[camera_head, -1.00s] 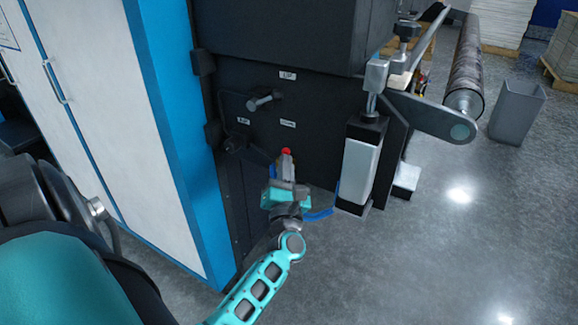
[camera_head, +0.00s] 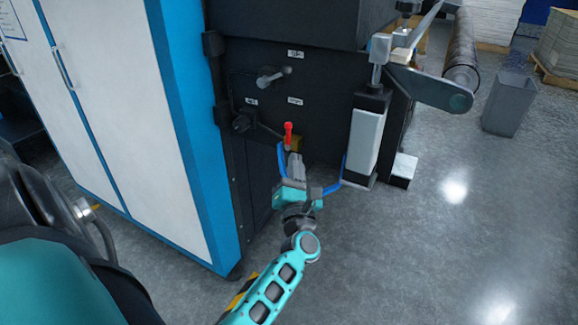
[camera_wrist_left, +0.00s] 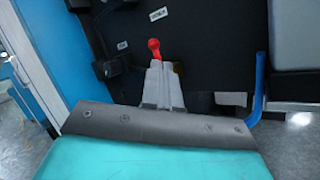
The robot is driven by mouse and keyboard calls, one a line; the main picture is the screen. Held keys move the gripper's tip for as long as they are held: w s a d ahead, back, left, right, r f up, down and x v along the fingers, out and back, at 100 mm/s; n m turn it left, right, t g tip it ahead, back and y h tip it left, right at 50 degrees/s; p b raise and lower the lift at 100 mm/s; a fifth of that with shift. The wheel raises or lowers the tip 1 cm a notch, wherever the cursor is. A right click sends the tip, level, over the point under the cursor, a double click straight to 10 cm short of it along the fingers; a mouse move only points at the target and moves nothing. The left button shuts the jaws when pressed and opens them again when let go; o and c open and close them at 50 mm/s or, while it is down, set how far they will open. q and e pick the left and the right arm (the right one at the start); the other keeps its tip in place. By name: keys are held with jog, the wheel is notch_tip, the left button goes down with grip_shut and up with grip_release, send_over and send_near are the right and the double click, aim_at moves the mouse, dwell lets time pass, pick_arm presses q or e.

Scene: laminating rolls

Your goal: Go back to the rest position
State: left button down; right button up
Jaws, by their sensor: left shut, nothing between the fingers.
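My left gripper (camera_head: 294,166) is shut and empty in front of the dark machine's lower panel. Its closed grey fingers also show in the left wrist view (camera_wrist_left: 162,84). Just past the fingertips stands a red-topped lever (camera_head: 288,132), which also shows in the left wrist view (camera_wrist_left: 154,48). I cannot tell whether the fingertips touch its base, which is partly hidden. My right gripper is not in view.
The dark machine (camera_head: 330,75) has a grey handle (camera_head: 273,76) on its panel. A blue hose (camera_head: 282,160) hangs near my gripper. A blue-white cabinet (camera_head: 130,110) stands left. A grey bin (camera_head: 509,104) and a roll (camera_head: 462,55) are right. Open floor (camera_head: 420,240) lies front right.

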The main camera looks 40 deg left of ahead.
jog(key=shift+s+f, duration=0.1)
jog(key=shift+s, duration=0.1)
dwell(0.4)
